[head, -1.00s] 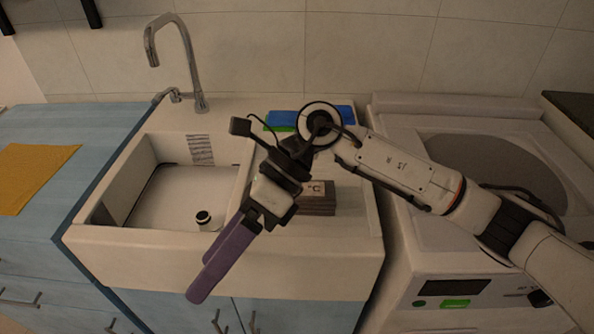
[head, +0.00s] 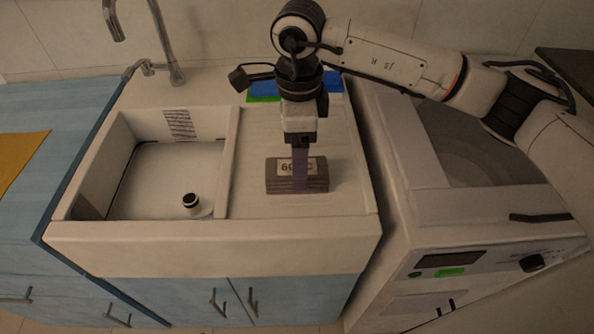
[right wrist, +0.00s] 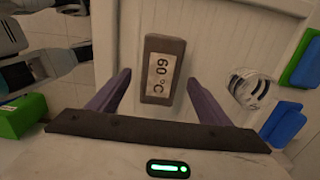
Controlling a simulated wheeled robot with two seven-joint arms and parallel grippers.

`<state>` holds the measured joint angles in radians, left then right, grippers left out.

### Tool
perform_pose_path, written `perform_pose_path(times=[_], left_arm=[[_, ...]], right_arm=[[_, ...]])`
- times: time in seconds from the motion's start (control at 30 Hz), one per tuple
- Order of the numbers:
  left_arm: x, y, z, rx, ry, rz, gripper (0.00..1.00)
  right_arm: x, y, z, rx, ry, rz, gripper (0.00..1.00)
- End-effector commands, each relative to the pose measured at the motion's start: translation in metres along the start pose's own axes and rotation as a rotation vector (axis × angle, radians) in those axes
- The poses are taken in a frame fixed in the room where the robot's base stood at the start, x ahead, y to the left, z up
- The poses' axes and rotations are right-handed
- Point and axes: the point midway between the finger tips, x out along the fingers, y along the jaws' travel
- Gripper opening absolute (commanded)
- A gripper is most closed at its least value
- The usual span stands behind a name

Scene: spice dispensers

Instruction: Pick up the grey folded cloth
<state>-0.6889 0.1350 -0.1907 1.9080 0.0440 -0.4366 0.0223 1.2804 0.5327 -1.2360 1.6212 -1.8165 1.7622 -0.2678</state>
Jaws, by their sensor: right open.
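The grey folded cloth (head: 320,182) is a brownish-grey block with a "60°C" label, lying on the ridged drainboard to the right of the sink basin. It also shows in the right wrist view (right wrist: 175,47), between and just beyond the fingers. My right gripper (head: 300,186) points down in front of the cloth's label in the head view. In the wrist view, its two purple fingers (right wrist: 158,77) are spread open, one to each side of the cloth, with nothing held. Contact with the cloth cannot be told. My left gripper is out of view.
Blue and green items (head: 265,90) lie behind the cloth. The sink basin (head: 165,175) at left holds a small black-and-white item (head: 192,203). A chrome faucet (head: 165,45) rises behind it. A white washing machine (head: 420,230) stands right; a yellow cloth (head: 20,155) lies far left.

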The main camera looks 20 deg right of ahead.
Motion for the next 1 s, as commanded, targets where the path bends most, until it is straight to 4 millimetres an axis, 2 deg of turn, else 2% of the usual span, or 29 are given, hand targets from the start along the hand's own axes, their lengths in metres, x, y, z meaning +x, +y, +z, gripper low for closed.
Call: perform_pose_path(times=[0.2,0.5,0.8,1.0], left_arm=[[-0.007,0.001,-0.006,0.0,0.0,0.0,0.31],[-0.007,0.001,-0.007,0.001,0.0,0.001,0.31],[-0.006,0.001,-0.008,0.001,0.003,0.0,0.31],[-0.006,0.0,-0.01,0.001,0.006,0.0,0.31]], right_arm=[[0.03,0.001,0.002,0.001,0.0,0.004,0.72],[0.036,0.001,0.003,-0.001,-0.001,0.001,0.72],[0.036,0.0,0.003,0.0,-0.002,0.0,0.25],[0.035,0.0,0.003,0.0,-0.002,0.0,0.25]])
